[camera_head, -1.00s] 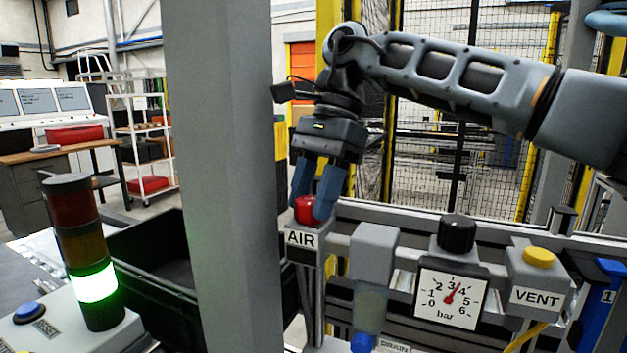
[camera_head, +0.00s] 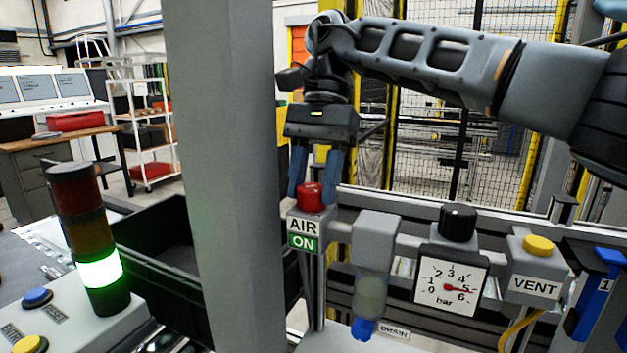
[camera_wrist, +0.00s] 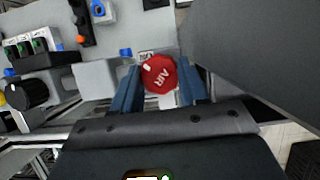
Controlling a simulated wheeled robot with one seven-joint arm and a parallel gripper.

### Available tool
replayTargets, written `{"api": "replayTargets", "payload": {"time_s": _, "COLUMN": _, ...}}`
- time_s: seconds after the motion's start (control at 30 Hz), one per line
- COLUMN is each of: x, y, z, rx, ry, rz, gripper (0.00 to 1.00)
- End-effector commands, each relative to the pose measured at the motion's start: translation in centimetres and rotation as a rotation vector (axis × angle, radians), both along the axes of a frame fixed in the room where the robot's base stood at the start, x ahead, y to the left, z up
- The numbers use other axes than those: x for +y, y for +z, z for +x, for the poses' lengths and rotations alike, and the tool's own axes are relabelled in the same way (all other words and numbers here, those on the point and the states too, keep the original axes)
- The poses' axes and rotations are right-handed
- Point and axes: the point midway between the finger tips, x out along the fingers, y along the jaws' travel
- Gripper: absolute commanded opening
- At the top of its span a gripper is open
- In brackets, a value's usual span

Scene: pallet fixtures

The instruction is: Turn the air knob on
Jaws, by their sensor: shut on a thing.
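The red air knob (camera_head: 310,197) sits on top of a grey block whose label (camera_head: 303,234) reads AIR, with a green ON sign below it. My gripper (camera_head: 316,190) reaches down from above, its two blue fingers on either side of the knob, and is shut on it. In the wrist view the round red knob (camera_wrist: 160,74) shows AIR and a white mark on its top, between the two blue fingers (camera_wrist: 160,85). The pressure gauge (camera_head: 447,288) has its red needle between 5 and 6 bar.
A black knob (camera_head: 458,222) stands above the gauge. The VENT block (camera_head: 536,270) with a yellow button is to the right. A grey filter unit (camera_head: 373,250) is beside the air block. A thick grey post (camera_head: 220,180) stands close on the left. The signal tower (camera_head: 88,240) glows green.

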Motion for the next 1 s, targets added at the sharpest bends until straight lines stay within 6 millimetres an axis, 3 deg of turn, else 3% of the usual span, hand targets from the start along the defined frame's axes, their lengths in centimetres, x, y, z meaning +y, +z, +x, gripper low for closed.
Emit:
{"api": "replayTargets", "payload": {"time_s": 0.2, "x": 0.0, "y": 0.1, "z": 0.1, "rx": -0.002, "ry": -0.001, "rz": 0.001, "gripper": 0.13}}
{"api": "replayTargets", "payload": {"time_s": 0.23, "x": 0.0, "y": 0.1, "z": 0.1, "rx": -0.002, "ry": -0.001, "rz": 0.001, "gripper": 0.45}}
{"api": "replayTargets", "payload": {"time_s": 0.47, "x": 0.0, "y": 0.1, "z": 0.0, "rx": -0.001, "ry": 0.0, "rz": 0.001, "gripper": 0.67}}
{"api": "replayTargets", "payload": {"time_s": 0.77, "x": 0.0, "y": 0.2, "z": 0.1, "rx": -0.001, "ry": -0.001, "rz": 0.0, "gripper": 0.69}}
{"api": "replayTargets", "payload": {"time_s": 1.0, "x": -0.3, "y": 3.0, "z": 1.2, "rx": -0.002, "ry": -0.003, "rz": 0.0, "gripper": 0.69}}
